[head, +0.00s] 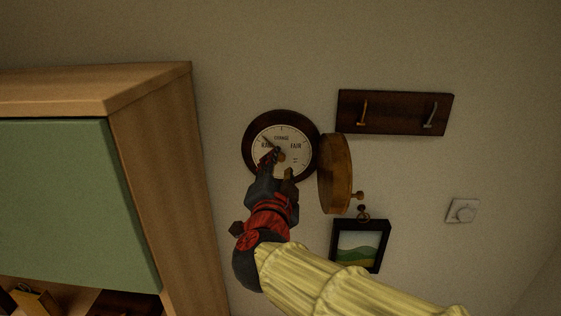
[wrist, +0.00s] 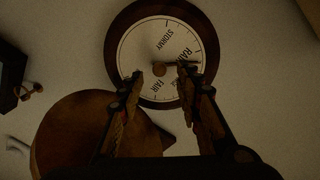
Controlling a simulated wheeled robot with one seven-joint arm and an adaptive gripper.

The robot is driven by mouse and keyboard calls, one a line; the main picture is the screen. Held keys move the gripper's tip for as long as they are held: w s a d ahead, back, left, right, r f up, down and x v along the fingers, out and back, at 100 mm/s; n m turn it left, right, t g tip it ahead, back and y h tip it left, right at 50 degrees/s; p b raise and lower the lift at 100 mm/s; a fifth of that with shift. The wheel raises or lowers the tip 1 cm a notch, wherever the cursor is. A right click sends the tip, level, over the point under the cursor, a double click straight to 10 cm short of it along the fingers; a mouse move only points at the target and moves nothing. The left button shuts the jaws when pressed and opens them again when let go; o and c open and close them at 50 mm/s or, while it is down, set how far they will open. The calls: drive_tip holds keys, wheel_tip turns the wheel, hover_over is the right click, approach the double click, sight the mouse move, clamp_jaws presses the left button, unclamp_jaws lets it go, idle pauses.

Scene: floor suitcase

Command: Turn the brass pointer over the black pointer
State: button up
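The round barometer (head: 248,150) hangs on the wall with a dark wooden rim and a white dial; it also shows in the wrist view (wrist: 118,40). A small brass knob (wrist: 159,69) sits at the dial's centre. A thin dark pointer (wrist: 178,64) runs from near the knob towards the edge between RAIN and CHANGE; in the head view this dark pointer (head: 267,141) points up and left. I cannot make out the brass pointer separately. My gripper (wrist: 161,70) is open in front of the dial, fingertips either side of the knob, with no clear contact visible.
A wood-sided cabinet (head: 160,170) juts out on the left.

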drive_tip(key=s+a, duration=0.1)
drive_tip(key=s, duration=0.7)
drive_tip(key=shift+r, duration=0.1)
drive_tip(key=s+d+f+n+g+y+b, duration=0.1)
drive_tip(key=s+f+n+g+y+b, duration=0.1)
drive_tip(key=f+n+y+b, duration=0.45)
drive_tip(key=s+f+n+g+y+b, duration=0.1)
drive_tip(key=s+f+n+g+b, duration=0.2)
drive_tip(key=f, duration=0.7)
drive_tip(key=s+d+f+n+g+h+b, duration=0.1)
drive_tip(key=s+d+f+g+h+b, duration=0.1)
drive_tip(key=s+d+f, duration=0.5)
drive_tip(key=s+d+f+g+h+b, duration=0.3)
drive_tip(key=s+d+f, duration=0.4)
drive_tip(key=f, duration=0.6)
drive_tip(key=d+g+b, duration=0.1)
drive_tip(key=d, duration=0.1)
drive_tip(key=shift+s+d+f+n+g+b, duration=0.35)
drive_tip(key=shift+s+g, duration=0.05)
drive_tip(key=c, duration=0.3)
